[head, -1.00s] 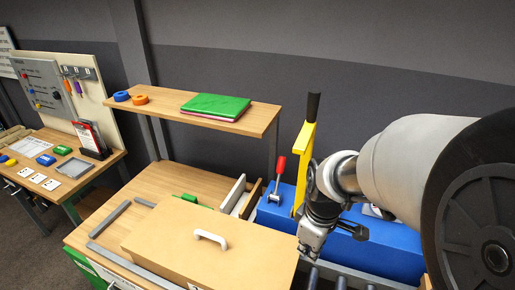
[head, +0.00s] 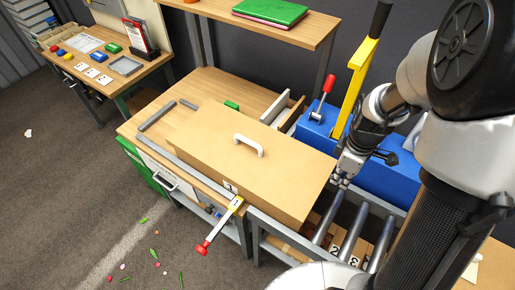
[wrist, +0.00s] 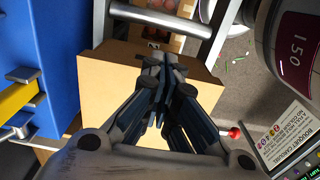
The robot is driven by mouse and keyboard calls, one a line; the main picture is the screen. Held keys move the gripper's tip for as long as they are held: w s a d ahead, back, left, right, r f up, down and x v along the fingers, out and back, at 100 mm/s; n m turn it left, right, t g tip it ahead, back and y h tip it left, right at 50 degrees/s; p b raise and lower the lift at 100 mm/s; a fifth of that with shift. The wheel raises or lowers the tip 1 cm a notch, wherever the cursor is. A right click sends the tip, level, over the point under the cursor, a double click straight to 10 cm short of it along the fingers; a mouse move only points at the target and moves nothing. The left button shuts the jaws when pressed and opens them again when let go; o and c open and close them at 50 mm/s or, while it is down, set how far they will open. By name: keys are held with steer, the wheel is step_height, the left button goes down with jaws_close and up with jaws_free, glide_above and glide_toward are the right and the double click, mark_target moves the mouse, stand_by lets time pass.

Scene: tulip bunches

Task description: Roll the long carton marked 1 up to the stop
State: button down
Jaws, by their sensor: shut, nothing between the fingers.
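The long brown carton (head: 215,150), with a white handle (head: 248,144) and a "1" label (head: 230,187) on its front side, lies partly on the wooden bench (head: 205,88) and reaches right to the rollers. A short grey bar (head: 156,116) lies on the bench beyond the carton's left end; I cannot tell for sure that it is the stop. My gripper (head: 342,182) is shut and empty, pointing down at the carton's right end. In the wrist view its closed fingers (wrist: 163,100) overlap the carton's cardboard (wrist: 100,90); contact is unclear.
Steel rollers (head: 352,232) run right of the carton, with cartons marked 2 and 3 below. A blue box (head: 318,125) with a yellow lever (head: 362,85) stands behind. A red-ended clamp (head: 220,225) sticks out at the front. A grey rail (head: 188,167) lines the front edge.

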mark_target(255, 143)
steer(key=a+f+b, duration=0.1)
steer(key=f, duration=0.1)
steer(key=w+a+f+b, duration=0.2)
steer(key=f, duration=0.1)
steer(key=shift+w+a+f+b, duration=0.25)
steer(key=shift+a+f+b, duration=0.1)
steer(key=shift+b, duration=0.05)
steer(key=shift+w+a+p, duration=0.4)
steer(key=shift+w+a, duration=1.8)
steer(key=shift+a, duration=1.1)
steer(key=shift+w+a+p, duration=0.45)
steer(key=shift+w+a, duration=1.8)
steer(key=shift+a, duration=1.05)
steer(key=shift+w+a+p, duration=0.4)
steer(key=shift+w+a, duration=1.8)
steer(key=shift+a, duration=1.1)
steer(key=shift+w+a+p, duration=0.3)
steer(key=shift+w+a, duration=0.8)
steer(key=shift+a, duration=0.55)
steer(key=shift+w+a+p, duration=0.3)
steer(key=shift+w+a, duration=0.85)
steer(key=shift+a, duration=0.55)
steer(key=shift+w+a+p, duration=0.3)
steer(key=shift+w+a, duration=0.8)
steer(key=shift+a, duration=0.55)
